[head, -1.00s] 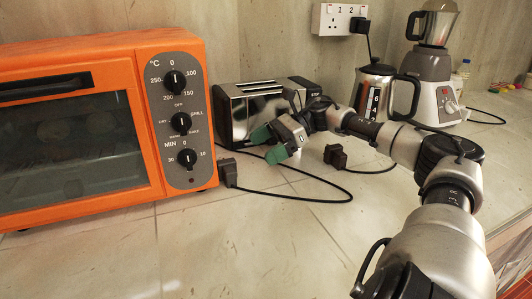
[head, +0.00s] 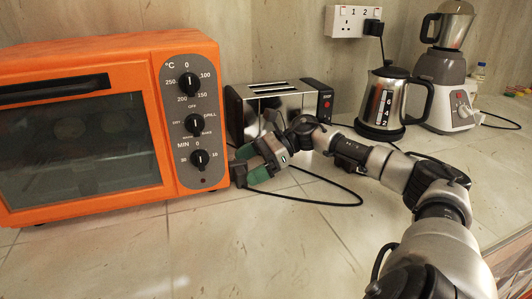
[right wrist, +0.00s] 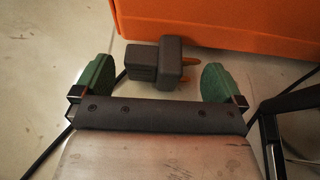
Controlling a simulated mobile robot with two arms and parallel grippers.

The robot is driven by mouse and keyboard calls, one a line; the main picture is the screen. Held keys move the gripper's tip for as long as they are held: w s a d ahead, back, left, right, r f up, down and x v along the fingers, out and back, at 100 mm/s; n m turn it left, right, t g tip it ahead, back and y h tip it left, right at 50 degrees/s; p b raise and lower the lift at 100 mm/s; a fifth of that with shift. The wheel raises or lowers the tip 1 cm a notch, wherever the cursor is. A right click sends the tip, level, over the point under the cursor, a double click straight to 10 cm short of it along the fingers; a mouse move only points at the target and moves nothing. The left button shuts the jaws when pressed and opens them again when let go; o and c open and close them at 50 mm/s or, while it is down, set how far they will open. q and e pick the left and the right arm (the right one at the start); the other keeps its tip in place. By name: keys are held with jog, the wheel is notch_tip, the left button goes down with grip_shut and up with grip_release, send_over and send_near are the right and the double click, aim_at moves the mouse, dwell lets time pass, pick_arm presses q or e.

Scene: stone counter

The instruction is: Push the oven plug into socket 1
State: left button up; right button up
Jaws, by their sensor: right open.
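The orange oven (head: 80,130) stands at the left of the counter. A dark plug (head: 238,173) lies on the counter by the oven's right front corner; in the right wrist view this plug (right wrist: 165,62) shows copper-coloured prongs pointing right. My right gripper (head: 248,164) is open, its green fingertips on either side of the plug. The right wrist view shows the plug just ahead of the gap between the fingertips (right wrist: 158,80), not gripped. Socket 1 (head: 345,22) is the left, empty half of the white wall socket; socket 2 holds a black plug (head: 373,27). My left gripper is not in view.
A toaster (head: 275,105) stands behind my right gripper. A kettle (head: 385,102) and a blender (head: 447,70) stand further right. A black cord (head: 325,204) loops on the counter. The front counter is clear.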

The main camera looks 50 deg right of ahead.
aim_at(238, 171)
jog(key=shift+x, duration=1.55)
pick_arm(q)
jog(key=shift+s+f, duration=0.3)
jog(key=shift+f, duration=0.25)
pick_arm(e)
jog(key=c, duration=0.7)
jog(key=shift+c, duration=0.2)
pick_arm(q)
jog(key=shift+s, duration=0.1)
pick_arm(e)
jog(key=shift+s, duration=0.1)
